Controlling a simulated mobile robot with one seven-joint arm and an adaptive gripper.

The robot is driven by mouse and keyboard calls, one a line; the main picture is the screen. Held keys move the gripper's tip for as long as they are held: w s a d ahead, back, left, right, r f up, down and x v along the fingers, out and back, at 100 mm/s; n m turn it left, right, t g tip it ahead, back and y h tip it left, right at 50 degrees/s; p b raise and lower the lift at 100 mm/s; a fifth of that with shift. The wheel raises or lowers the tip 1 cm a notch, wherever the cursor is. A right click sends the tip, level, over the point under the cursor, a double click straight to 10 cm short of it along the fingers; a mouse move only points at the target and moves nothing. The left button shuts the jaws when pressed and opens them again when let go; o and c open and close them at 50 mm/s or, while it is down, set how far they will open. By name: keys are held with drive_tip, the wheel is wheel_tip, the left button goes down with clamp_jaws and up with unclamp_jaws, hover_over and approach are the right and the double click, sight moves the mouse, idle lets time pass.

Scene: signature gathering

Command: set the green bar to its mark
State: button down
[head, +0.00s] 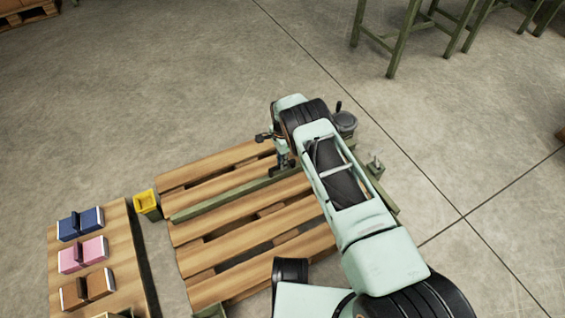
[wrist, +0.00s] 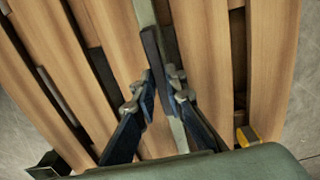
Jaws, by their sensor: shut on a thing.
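The long green bar (head: 225,198) lies slantwise across the wooden pallet in the head view. In the wrist view the bar (wrist: 146,12) runs from the top edge down between my fingers, with a dark upright piece (wrist: 153,52) on it. My gripper (head: 283,163) is at the bar's right part in the head view. In the wrist view my gripper (wrist: 162,84) is shut on the dark piece of the bar. I cannot tell whether the bar touches the slats. My arm hides part of the pallet and whatever lies beneath it. I cannot make out the mark.
A wooden board (head: 122,235) at the left bears a blue block (head: 80,224), a pink block (head: 83,254) and a brown block (head: 88,288). Green metal fittings (head: 375,166) stand right of my arm.

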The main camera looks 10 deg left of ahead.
drive_tip(key=c, duration=2)
unclamp_jaws()
drive_tip(key=shift+o, duration=0.2)
drive_tip(key=shift+r, duration=0.15)
wheel_tip(320, 180, up, 12)
